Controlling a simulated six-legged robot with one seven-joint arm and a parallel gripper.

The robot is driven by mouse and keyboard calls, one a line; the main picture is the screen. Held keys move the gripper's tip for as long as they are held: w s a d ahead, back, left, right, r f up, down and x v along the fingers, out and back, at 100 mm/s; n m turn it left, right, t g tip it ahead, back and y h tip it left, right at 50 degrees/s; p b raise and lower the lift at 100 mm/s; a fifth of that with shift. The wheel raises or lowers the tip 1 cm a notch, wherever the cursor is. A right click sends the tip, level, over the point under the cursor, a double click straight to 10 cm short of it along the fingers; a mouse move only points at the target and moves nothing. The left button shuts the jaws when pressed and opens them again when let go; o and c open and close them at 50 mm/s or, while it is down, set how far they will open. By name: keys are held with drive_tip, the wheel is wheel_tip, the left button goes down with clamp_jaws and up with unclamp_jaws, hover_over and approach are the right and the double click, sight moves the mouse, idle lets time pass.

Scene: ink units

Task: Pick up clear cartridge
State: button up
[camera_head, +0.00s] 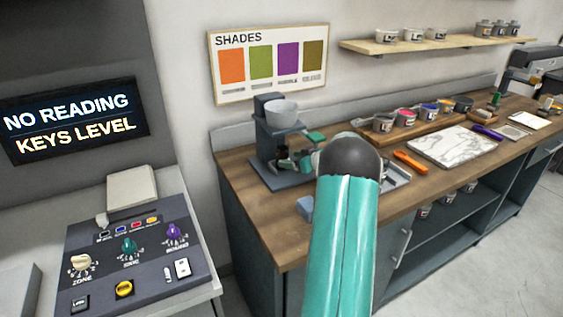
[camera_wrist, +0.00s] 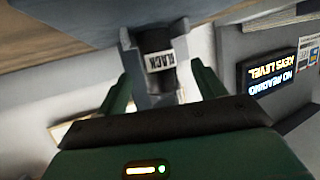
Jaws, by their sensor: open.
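My gripper (camera_wrist: 162,74) is open in the wrist view, with one green finger to each side of a dark cartridge labelled BLACK (camera_wrist: 162,62). The cartridge sits in a grey machine and appears between the fingertips; I cannot tell whether either finger touches it. In the head view my gripper (camera_head: 299,151) is at the grey machine (camera_head: 276,140) with a white bowl on top, partly hidden by my own arm. I cannot make out a cartridge marked clear in either view.
The machine stands on a wooden counter (camera_head: 245,168). A blue block (camera_head: 305,208) lies near its front edge. Further right are a tray with colour pots (camera_head: 405,131), an orange tool (camera_head: 410,161) and a marble slab (camera_head: 452,145). A control panel (camera_head: 130,240) stands at left.

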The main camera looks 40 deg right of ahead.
sight(287, 158)
drive_tip(key=x, duration=0.5)
drive_tip(key=shift+w+d+f, duration=0.15)
drive_tip(key=shift+w, duration=0.2)
drive_tip(key=c, duration=1.1)
